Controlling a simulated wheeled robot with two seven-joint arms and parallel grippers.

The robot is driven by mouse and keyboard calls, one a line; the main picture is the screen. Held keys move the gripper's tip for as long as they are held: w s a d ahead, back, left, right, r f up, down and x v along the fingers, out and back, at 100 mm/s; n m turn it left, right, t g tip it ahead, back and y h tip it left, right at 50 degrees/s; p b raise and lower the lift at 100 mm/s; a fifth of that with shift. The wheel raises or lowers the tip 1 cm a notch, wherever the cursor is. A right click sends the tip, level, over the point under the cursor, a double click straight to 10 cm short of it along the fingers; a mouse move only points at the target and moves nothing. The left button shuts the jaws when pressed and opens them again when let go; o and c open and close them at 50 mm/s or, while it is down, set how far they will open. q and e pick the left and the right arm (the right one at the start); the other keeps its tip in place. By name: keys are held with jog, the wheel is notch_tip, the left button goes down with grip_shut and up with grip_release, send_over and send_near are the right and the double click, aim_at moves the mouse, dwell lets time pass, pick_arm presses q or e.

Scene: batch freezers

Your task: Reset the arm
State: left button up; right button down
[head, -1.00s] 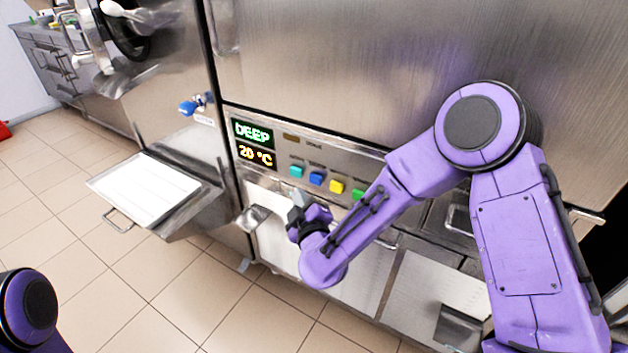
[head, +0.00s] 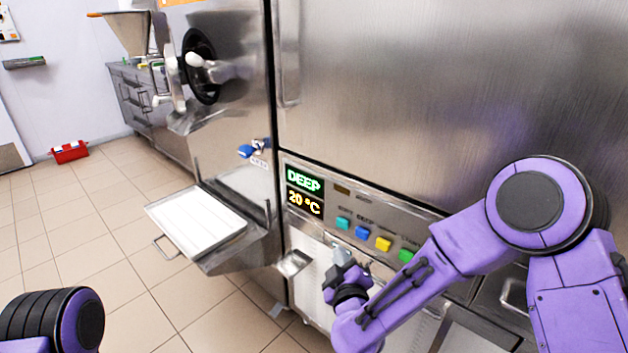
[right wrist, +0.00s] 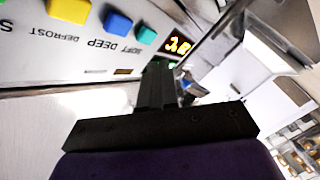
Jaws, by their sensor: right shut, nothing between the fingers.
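My right gripper (head: 341,254) is shut and empty, just in front of and below the button row on the freezer's control panel (head: 333,221). In the right wrist view its closed fingers (right wrist: 158,72) point toward the lit display. The display (head: 305,193) reads "DEEP" and "20 °C". The row has a teal button (head: 343,223), a blue button (head: 362,233), a yellow button (head: 383,244) and a green button (head: 406,256). A gap shows between fingers and buttons in the wrist view. My left gripper is out of view; only part of my left arm shows at lower left.
A steel machine with a white-lined tray (head: 198,219) juts out left of the panel. A blue-handled valve (head: 246,151) sits above it. A red crate (head: 69,152) lies on the tiled floor at far left. The floor between is clear.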

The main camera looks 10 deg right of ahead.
jog(key=s+d+f+m+g+p, duration=0.45)
jog(key=s+f+m+g, duration=0.25)
jog(key=s+f+m, duration=0.6)
jog(key=s+d+f+g+p, duration=0.1)
jog(key=s+d+f+g, duration=0.1)
jog(key=s, duration=0.5)
jog(key=s+d+f+m+g+h+p, duration=0.1)
jog(key=s+d+f+g+p, duration=0.1)
jog(key=s+d, duration=0.2)
jog(key=s+d+f+m+g+p, duration=0.1)
jog(key=s+d+f+g+p, duration=0.1)
jog(key=s, duration=0.9)
jog(key=shift+d+f+g+h, duration=0.3)
jog(key=shift+d+g, duration=0.2)
jog(key=shift+d, duration=0.45)
